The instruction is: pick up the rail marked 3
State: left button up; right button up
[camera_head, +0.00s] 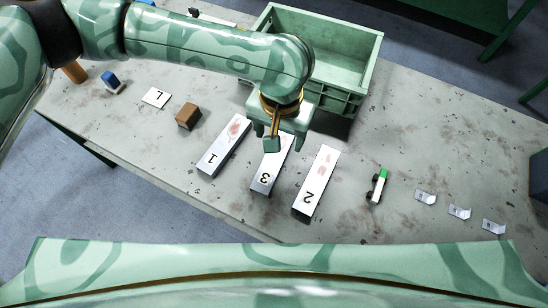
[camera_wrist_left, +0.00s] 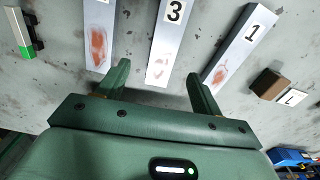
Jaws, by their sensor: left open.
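The rail marked 3 (camera_head: 265,176) is a pale bar lying flat on the table between two similar rails. Its far part is hidden under my left gripper (camera_head: 286,143) in the head view. In the left wrist view the rail marked 3 (camera_wrist_left: 164,45) runs up from between the fingers of my left gripper (camera_wrist_left: 160,80), with a faint reddish smear at its lower end. My left gripper is open, empty and above the rail's far end; its exact height is unclear. My right gripper is not in view.
The rail marked 1 (camera_head: 222,150) and the rail marked 2 (camera_head: 316,186) lie on either side. A green crate (camera_head: 334,97) stands behind. A brown block (camera_head: 188,115), an L card (camera_head: 156,97) and a green-white item (camera_head: 378,185) lie farther out. Bare table separates them.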

aim_at(275, 155)
pick_arm(q)
notch_tip(275, 155, down, 3)
jog(key=shift+f+b, duration=0.15)
jog(key=shift+b, duration=0.3)
jog(key=f+b, duration=0.2)
jog(key=f, duration=0.1)
jog(key=f+b, duration=0.1)
jog(key=f, duration=0.1)
jog(key=shift+w+a+f, duration=0.1)
jog(key=shift+a+f, duration=0.05)
jog(key=shift+a, duration=0.25)
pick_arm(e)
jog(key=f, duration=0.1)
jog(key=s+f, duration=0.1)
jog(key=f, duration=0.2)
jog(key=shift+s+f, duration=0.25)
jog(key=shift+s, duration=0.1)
pick_arm(q)
jog(key=shift+r, duration=0.2)
jog(key=c, duration=1.1)
